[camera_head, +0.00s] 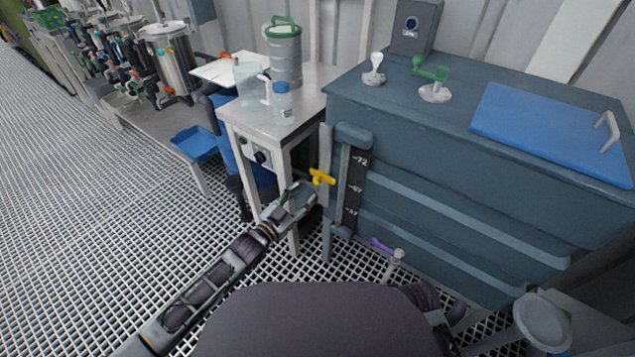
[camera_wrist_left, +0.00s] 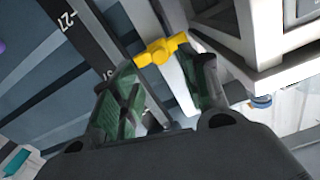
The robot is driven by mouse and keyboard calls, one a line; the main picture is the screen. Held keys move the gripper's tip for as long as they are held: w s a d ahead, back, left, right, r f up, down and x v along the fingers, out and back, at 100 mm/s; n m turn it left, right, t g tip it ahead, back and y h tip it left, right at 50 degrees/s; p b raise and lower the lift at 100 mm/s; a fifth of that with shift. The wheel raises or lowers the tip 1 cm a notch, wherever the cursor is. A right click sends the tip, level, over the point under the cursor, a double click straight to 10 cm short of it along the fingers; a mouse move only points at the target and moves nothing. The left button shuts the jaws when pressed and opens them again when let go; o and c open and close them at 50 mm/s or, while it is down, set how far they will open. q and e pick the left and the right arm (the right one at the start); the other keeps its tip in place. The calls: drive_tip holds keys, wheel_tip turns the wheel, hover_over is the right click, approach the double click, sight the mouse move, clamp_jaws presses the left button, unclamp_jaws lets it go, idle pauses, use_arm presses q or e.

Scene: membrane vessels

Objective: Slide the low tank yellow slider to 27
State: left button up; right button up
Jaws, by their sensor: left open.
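The yellow slider (camera_head: 321,177) is a small T-shaped handle at the front left edge of the blue-grey low tank (camera_head: 450,190). It stands beside a dark vertical scale strip (camera_head: 353,190) with white marks, whose numbers are hard to read. My left gripper (camera_head: 303,193) is just below and left of the slider. In the left wrist view the slider (camera_wrist_left: 160,50) lies at the tips of the two green-padded fingers (camera_wrist_left: 160,85), which are apart. I cannot tell whether either finger touches it.
A small white table (camera_head: 262,125) with a grey canister (camera_head: 285,55) and bottles stands close left of the slider. A purple-handled valve (camera_head: 382,246) is low on the tank front. A blue lid (camera_head: 550,130) is on top of the tank.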

sight(316, 183)
use_arm(q)
drive_tip(key=shift+b+x, duration=0.8)
drive_tip(key=shift+x, duration=2.3)
drive_tip(key=shift+b+x, duration=0.3)
drive_tip(key=shift+x, duration=0.9)
use_arm(e)
drive_tip(key=shift+a+r+t, duration=0.15)
drive_tip(key=shift+r, duration=0.65)
drive_tip(key=shift+a+r+t, duration=0.1)
drive_tip(key=shift+r+t, duration=0.05)
drive_tip(key=shift+r, duration=0.65)
use_arm(q)
drive_tip(key=shift+f, duration=0.1)
clamp_jaws()
use_arm(e)
drive_tip(key=shift+s+f, duration=0.1)
